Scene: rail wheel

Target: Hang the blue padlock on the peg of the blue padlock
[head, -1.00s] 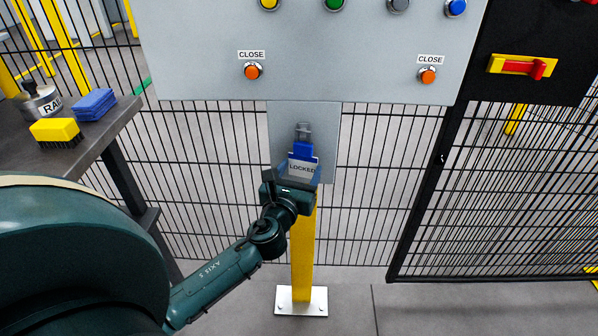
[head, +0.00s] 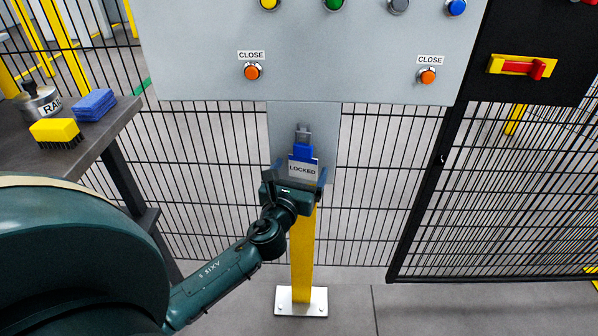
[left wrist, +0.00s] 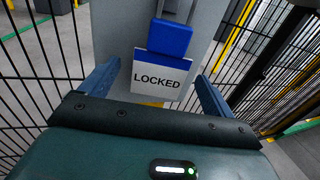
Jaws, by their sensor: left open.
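The blue padlock (head: 303,152) is upright at the grey plate on the yellow post, its grey shackle (head: 303,133) upward. A white tag reading LOCKED (head: 303,170) hangs below its body. The peg cannot be made out behind the shackle. My left gripper (head: 296,178) is open just below and in front of the padlock. In the left wrist view, its blue fingers stand apart on either side of the tag (left wrist: 160,78), with gaps on both sides; the padlock body (left wrist: 169,38) is beyond the fingertips. My right gripper is not in view.
A grey control panel (head: 340,50) with coloured buttons is above the plate. Black mesh fence (head: 375,180) stands behind and to the right. At left, a dark table (head: 110,125) holds a yellow brush (head: 55,130), a blue sponge (head: 95,104) and a metal weight (head: 38,102).

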